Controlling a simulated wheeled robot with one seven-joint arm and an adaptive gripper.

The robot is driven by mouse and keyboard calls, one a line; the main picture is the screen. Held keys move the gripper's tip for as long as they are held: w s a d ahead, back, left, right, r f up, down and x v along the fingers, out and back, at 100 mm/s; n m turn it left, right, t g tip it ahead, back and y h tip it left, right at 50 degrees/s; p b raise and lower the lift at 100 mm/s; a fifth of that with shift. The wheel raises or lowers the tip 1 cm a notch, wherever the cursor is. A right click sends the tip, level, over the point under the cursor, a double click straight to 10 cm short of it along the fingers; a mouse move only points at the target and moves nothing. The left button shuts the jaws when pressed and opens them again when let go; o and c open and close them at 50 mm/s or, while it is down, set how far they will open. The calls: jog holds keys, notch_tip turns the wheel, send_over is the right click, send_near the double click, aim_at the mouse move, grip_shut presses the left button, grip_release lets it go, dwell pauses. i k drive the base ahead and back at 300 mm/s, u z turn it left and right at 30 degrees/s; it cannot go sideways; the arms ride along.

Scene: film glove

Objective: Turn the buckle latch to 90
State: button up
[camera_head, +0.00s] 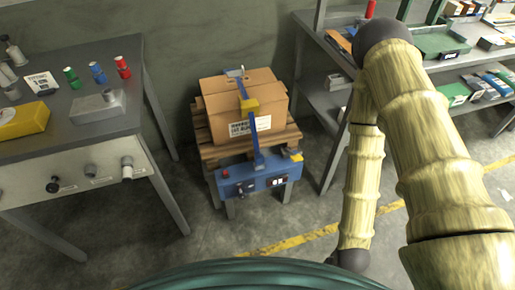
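A cardboard box (222,104) sits on a wooden pallet (208,150) in the middle of the view. A blue strap (255,140) runs over the box's top and down its front. A small grey piece (235,73) shows at the top rear of the box. The latch's angle is too small to read. My arm stands at the right, with its bamboo-like links bent down to a dark joint near the bottom edge. My gripper is not in view.
A blue control unit (262,187) with knobs stands in front of the box. A workbench (80,140) with spools and a yellow block (22,121) is at the left. Shelving (325,110) with boxes and trays is at the right. The floor (230,235) in front is clear.

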aim_at(241, 195)
jog(key=z, duration=1.85)
jog(key=k, duration=1.35)
jog(key=u, duration=1.8)
jog(key=i, duration=0.5)
